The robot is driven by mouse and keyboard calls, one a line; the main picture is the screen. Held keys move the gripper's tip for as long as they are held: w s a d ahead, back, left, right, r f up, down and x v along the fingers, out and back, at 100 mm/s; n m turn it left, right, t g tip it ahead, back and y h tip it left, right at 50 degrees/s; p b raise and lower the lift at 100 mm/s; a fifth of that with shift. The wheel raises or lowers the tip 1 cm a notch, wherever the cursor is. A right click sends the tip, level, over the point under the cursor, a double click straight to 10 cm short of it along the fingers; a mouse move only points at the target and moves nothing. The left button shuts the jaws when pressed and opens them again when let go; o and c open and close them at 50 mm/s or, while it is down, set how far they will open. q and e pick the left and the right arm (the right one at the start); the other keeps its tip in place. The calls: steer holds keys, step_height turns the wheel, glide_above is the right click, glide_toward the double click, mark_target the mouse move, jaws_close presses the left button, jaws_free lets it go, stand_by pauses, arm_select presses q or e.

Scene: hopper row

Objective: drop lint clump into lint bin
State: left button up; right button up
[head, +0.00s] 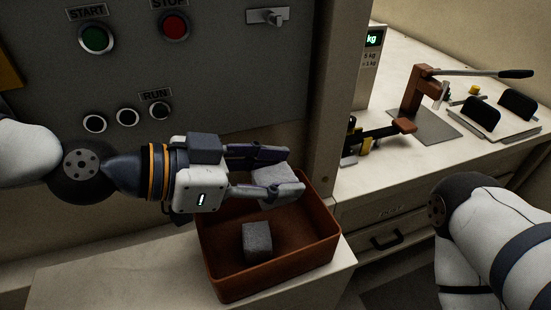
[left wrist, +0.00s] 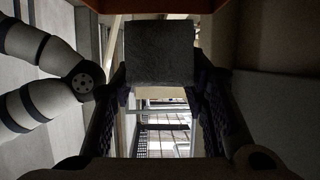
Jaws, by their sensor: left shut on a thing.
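The lint bin (head: 285,274) is an open rust-brown box on the pale counter at the lower middle of the head view. My left gripper (head: 290,171) reaches in from the left, over the back part of the bin. It is shut on a grey block-shaped lint clump (head: 271,175), which is partly hidden by the fingers. In the left wrist view the held clump (left wrist: 160,55) is a dark block between the fingers. A second grey lint clump (head: 257,240) lies inside the bin, apart from the gripper. My right gripper is out of view.
A grey control panel (head: 200,100) with a green start button (head: 95,38) and a red stop button (head: 174,26) stands behind my left arm. A beige post (head: 337,100) rises behind the bin. A lever press (head: 425,95) stands on the right counter.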

arm_select(q)
steer(key=shift+r, duration=0.15)
steer(key=o, duration=1)
steer(key=v, duration=1.2)
steer(key=shift+s, duration=0.1)
